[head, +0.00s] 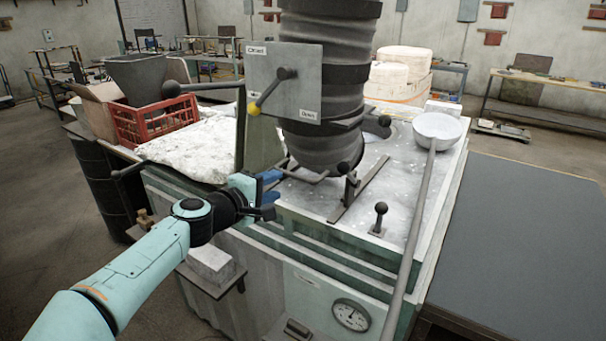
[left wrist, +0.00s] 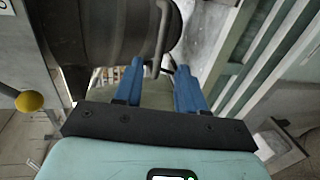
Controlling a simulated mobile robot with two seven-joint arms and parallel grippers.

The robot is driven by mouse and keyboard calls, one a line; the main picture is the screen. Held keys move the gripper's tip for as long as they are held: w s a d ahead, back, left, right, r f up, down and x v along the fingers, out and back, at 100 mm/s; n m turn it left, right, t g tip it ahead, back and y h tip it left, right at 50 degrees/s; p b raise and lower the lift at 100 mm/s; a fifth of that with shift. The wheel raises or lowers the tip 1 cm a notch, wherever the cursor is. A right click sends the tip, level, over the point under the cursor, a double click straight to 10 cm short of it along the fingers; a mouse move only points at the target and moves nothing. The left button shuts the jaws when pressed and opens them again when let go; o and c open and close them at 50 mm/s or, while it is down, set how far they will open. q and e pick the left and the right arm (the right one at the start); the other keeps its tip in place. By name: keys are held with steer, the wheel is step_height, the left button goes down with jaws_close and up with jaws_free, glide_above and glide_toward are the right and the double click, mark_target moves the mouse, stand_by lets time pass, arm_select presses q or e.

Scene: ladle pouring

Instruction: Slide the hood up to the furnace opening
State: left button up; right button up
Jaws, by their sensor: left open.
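The hood (head: 325,150) is a dark ribbed duct hanging above the pale furnace top (head: 395,190). A thin bar handle (head: 308,178) sticks out at its lower front. My left gripper (head: 272,188) is open, close to the left of this handle. In the left wrist view, the hood (left wrist: 95,35) fills the upper left, and the bar handle (left wrist: 162,40) shows beyond the gap between the blue fingers (left wrist: 160,82). Nothing is seen between the fingers. The furnace opening is not clearly visible. My right gripper is out of view.
A plate with a yellow-knobbed lever (head: 285,85) hangs before the hood. A long-handled ladle (head: 437,128) lies across the furnace's right side. A black-knobbed lever (head: 380,215) stands near the front. A red crate (head: 155,122) is at left; a grey table (head: 530,230) is clear at right.

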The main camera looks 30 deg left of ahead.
mark_target(294, 176)
arm_select(q)
steer(key=p+x, duration=0.2)
steer(key=x, duration=0.9)
steer(key=shift+w+f, duration=0.15)
steer(key=shift+w, duration=0.25)
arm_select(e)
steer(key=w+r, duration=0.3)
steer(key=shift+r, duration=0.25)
arm_select(q)
steer(key=shift+c, duration=0.3)
steer(key=shift+a, duration=0.1)
jaws_close()
